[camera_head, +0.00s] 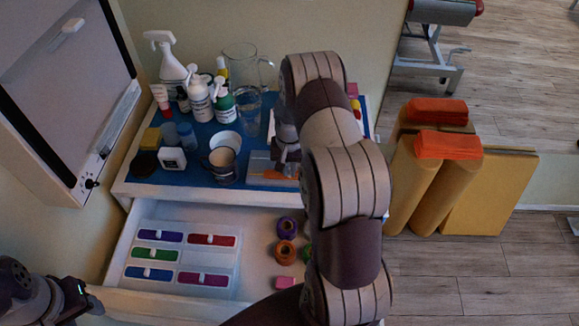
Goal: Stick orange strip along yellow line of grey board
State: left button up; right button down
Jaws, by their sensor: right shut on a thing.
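The grey board (257,163) lies on the blue top of the cabinet, near its front edge. A thin orange strip (273,175) shows at the board, just below my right gripper (286,168). The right gripper is shut on the strip; its fingers are small and partly hidden by my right arm. I cannot make out the yellow line, nor whether the strip touches the board along its length. The arm covers the board's right part. My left gripper (88,302) is at the lower left, in front of the drawer, away from the board; its jaws are unclear.
Bottles, a glass jug (241,65) and cups (222,165) crowd the blue top (190,178) left of the board. Below, an open drawer (258,225) holds coloured strips in a tray (220,255) and tape rolls (286,252). A wall cabinet (65,70) stands at left.

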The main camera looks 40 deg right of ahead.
dwell(0.3)
jog(key=c, duration=0.6)
grip_release()
notch_tip(320, 180, up, 7)
jog(key=p, duration=0.6)
